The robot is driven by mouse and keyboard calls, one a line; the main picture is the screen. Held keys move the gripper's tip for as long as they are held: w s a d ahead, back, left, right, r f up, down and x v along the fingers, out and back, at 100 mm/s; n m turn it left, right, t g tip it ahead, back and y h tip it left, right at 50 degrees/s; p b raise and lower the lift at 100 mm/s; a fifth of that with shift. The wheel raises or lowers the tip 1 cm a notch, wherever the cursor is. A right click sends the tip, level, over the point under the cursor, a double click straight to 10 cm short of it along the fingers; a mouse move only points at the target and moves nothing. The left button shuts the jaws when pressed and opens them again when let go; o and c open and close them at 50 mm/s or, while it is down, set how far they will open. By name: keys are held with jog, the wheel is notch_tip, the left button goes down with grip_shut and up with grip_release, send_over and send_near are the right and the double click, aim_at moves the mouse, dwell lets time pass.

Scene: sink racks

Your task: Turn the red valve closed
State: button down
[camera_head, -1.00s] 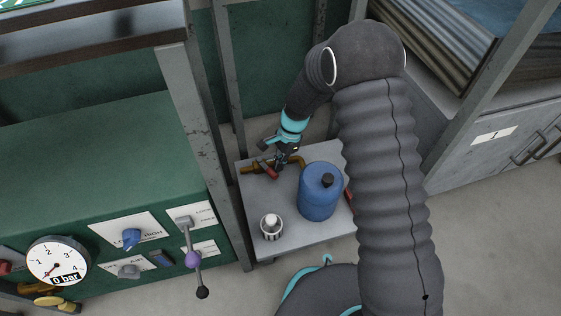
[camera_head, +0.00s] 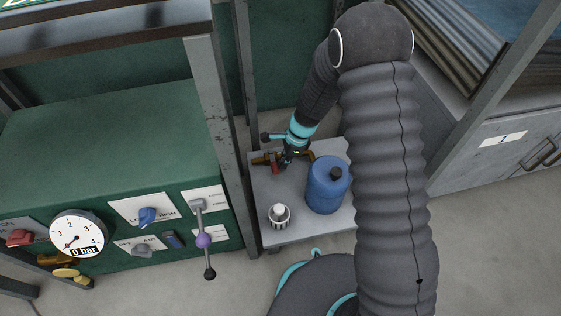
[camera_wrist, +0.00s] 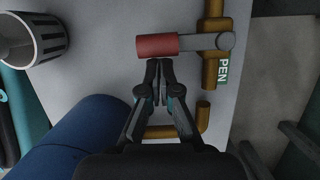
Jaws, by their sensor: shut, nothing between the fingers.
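The valve has a red handle (camera_wrist: 158,46) on a grey lever (camera_wrist: 215,41), mounted on a brass pipe (camera_wrist: 213,70). In the wrist view the handle lies across the pipe, roughly square to it. A green label reading "PEN" (camera_wrist: 222,71), partly covered, is beside the pipe. My gripper (camera_wrist: 159,72) is shut and empty, its fingertips right beside the red handle; I cannot tell whether they touch it. In the head view my gripper (camera_head: 288,160) is over the pipe (camera_head: 263,158), with the red handle (camera_head: 276,168) partly hidden beside it.
A blue canister (camera_head: 327,188) and a white slotted cup (camera_head: 279,215) stand on the grey table (camera_head: 296,228). A metal post (camera_head: 220,130) and a green control panel with a gauge (camera_head: 78,234) are on the left. A grey cabinet (camera_head: 510,150) is on the right.

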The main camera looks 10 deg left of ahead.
dwell(0.3)
jog(key=d, duration=0.1)
jog(key=w+d, duration=0.1)
jog(key=d+r+p, duration=0.1)
jog(key=d, duration=0.1)
jog(key=shift+w, duration=0.35)
jog(key=s+p+v, duration=0.1)
jog(key=v, duration=0.8)
jog(key=shift+w+r, duration=0.35)
jog(key=shift+w, duration=0.15)
